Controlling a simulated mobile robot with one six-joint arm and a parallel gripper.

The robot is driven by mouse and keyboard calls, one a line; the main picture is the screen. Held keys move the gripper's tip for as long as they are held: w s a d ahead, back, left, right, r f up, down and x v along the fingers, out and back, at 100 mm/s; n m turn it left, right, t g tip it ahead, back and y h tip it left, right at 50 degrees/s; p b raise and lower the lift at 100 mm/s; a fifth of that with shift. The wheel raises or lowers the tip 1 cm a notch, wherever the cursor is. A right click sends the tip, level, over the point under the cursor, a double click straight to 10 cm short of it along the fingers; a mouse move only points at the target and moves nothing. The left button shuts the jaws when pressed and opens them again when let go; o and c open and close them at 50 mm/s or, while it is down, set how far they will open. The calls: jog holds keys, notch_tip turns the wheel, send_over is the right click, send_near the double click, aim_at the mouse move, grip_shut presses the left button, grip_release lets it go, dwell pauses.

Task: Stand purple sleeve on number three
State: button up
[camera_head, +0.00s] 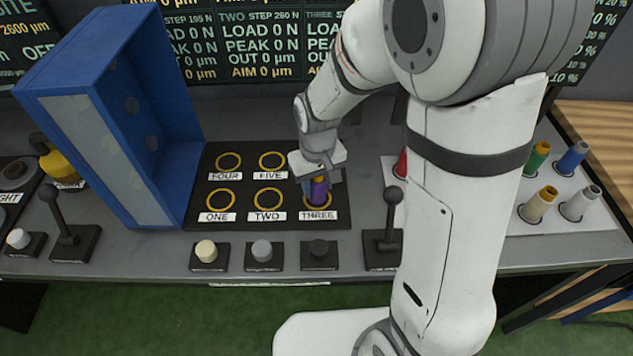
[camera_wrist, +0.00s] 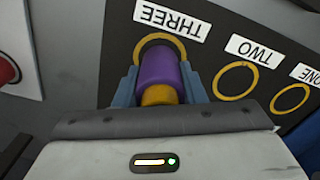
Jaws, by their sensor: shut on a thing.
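The purple sleeve (camera_head: 318,189) is upright between the fingers of my gripper (camera_head: 320,182), at the yellow ring of number three (camera_head: 319,208) on the black board. In the wrist view the purple sleeve (camera_wrist: 158,68) shows an orange-yellow end toward the camera. The blue fingers of my gripper (camera_wrist: 160,88) close on it from both sides. The ring of number three (camera_wrist: 150,40) shows around its far end. I cannot tell whether the sleeve touches the board.
The rings of two (camera_head: 268,198), one (camera_head: 220,199), four (camera_head: 228,161) and five (camera_head: 271,160) are empty. A blue open box (camera_head: 125,120) stands left of the board. Knobs and a lever (camera_head: 388,225) line the front edge. A white rack (camera_head: 590,228) on the right holds several colored sleeves.

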jog(key=shift+f, duration=0.1)
jog(key=shift+f, duration=0.15)
jog(key=o, duration=1.2)
jog(key=shift+o, duration=0.2)
notch_tip(320, 180, up, 12)
jog(key=shift+r, duration=0.25)
jog(key=s+d+r+m+t, duration=0.2)
jog(key=s+d+m, duration=0.2)
jog(key=s+d, duration=0.8)
jog(key=shift+r+t, duration=0.25)
jog(key=shift+t, duration=0.15)
